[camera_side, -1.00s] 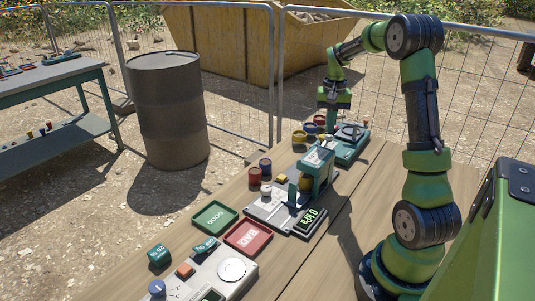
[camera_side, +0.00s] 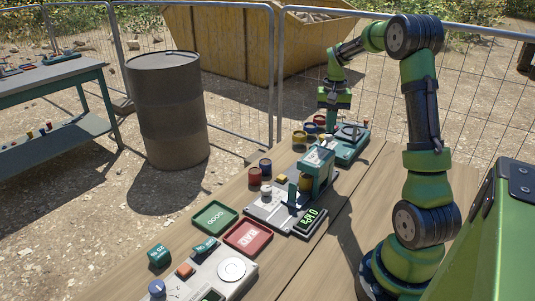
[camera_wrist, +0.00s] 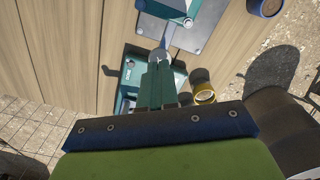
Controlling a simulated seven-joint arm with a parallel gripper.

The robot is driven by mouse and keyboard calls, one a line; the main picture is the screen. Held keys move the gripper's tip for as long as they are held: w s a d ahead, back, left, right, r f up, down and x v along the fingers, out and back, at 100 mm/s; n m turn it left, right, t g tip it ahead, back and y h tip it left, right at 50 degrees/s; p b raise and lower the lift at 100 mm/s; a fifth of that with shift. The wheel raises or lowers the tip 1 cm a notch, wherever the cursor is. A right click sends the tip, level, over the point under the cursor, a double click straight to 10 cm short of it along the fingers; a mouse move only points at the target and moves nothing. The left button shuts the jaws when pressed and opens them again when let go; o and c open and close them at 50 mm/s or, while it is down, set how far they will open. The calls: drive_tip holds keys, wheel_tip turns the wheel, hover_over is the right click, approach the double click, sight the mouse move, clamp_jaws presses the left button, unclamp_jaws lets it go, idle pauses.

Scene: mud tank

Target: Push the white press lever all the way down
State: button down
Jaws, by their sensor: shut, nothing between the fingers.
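The teal press (camera_side: 322,165) stands on a grey base plate on the wooden bench.
A teal device (camera_side: 352,148) sits behind the press, close to my gripper. Yellow (camera_side: 299,138) and red (camera_side: 255,176) cups stand along the bench's left edge. The bench's right side is clear.

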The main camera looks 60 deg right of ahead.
sight(329, 136)
drive_tip(key=shift+f, duration=2.65)
drive_tip(key=shift+r, duration=4.7)
drive_tip(key=shift+d, duration=0.1)
drive_tip(key=shift+a+f+t, duration=0.15)
drive_tip(key=shift+a+f, duration=0.15)
drive_tip(key=shift+a, duration=0.3)
drive_tip(key=shift+a+f+t, duration=0.15)
drive_tip(key=shift+a+f, duration=0.15)
drive_tip(key=shift+a, duration=0.3)
drive_tip(key=s+a+r+n+t, duration=0.2)
drive_tip(key=a, duration=0.8)
drive_tip(key=s+a+r+n+t+y, duration=0.1)
drive_tip(key=s+a+r+n+t, duration=0.1)
drive_tip(key=a, duration=0.9)
drive_tip(key=s+a+r+n+t+y, duration=0.1)
drive_tip(key=s+a+n, duration=0.3)
drive_tip(key=a, duration=0.6)
drive_tip(key=shift+s+a+r+t, duration=0.25)
drive_tip(key=shift+a+r+t, duration=0.15)
drive_tip(key=shift+r+t, duration=0.35)
